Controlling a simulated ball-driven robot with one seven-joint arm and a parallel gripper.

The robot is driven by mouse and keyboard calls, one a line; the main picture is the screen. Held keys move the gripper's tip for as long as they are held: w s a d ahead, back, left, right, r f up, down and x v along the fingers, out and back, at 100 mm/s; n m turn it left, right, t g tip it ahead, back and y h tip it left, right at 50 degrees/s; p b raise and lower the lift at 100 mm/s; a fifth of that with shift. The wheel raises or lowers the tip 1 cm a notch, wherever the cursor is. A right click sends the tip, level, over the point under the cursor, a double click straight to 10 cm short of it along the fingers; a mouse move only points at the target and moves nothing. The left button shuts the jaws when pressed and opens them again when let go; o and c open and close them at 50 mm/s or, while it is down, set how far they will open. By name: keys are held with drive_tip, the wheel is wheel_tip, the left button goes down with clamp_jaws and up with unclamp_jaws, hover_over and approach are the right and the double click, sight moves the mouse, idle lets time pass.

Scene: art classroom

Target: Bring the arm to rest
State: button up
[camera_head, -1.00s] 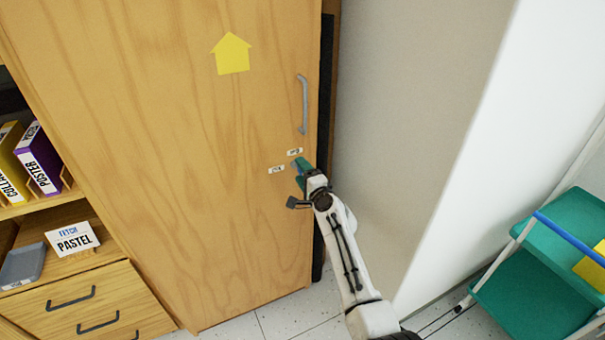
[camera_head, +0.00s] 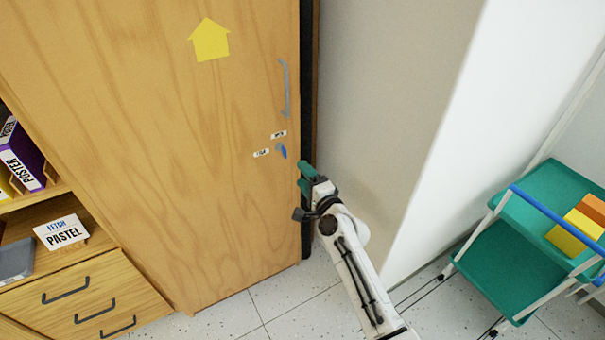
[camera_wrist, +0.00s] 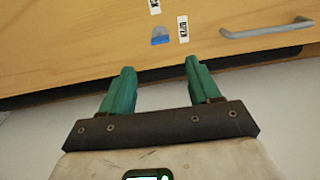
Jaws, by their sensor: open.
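My gripper (camera_head: 303,178) is at the right edge of the wooden cabinet door in the head view, at the end of my white arm. In the wrist view my gripper (camera_wrist: 160,88) shows two green fingers spread apart with nothing between them. A small blue knob or latch (camera_head: 281,152) sits on the door, and it also shows in the wrist view (camera_wrist: 160,36), beyond the fingertips and apart from them. Two small white labels lie beside it; their text is too small to read surely.
The tall cabinet door (camera_head: 190,130) is closed or nearly so, with a grey handle (camera_head: 286,88) and a yellow house-shaped sign (camera_head: 209,40). Drawers (camera_head: 90,300) and a shelf stand at left. A green cart (camera_head: 505,270) stands at right. Speckled floor is clear between.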

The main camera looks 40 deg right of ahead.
idle(0.4)
drive_tip(key=s+a+f+n+g+y, duration=0.4)
drive_tip(key=s+a+n, duration=0.3)
drive_tip(key=s+a+f+n+g+y, duration=0.3)
drive_tip(key=s+a+f+n+g, duration=0.1)
drive_tip(key=s+a+n, duration=0.35)
drive_tip(key=s+a+n+g+h, duration=0.2)
drive_tip(key=s+n+g, duration=0.4)
drive_tip(key=s, duration=1.4)
drive_tip(key=shift+a+g, duration=0.55)
drive_tip(key=shift+g, duration=0.65)
drive_tip(key=shift+n, duration=0.25)
drive_tip(key=shift+c, duration=0.2)
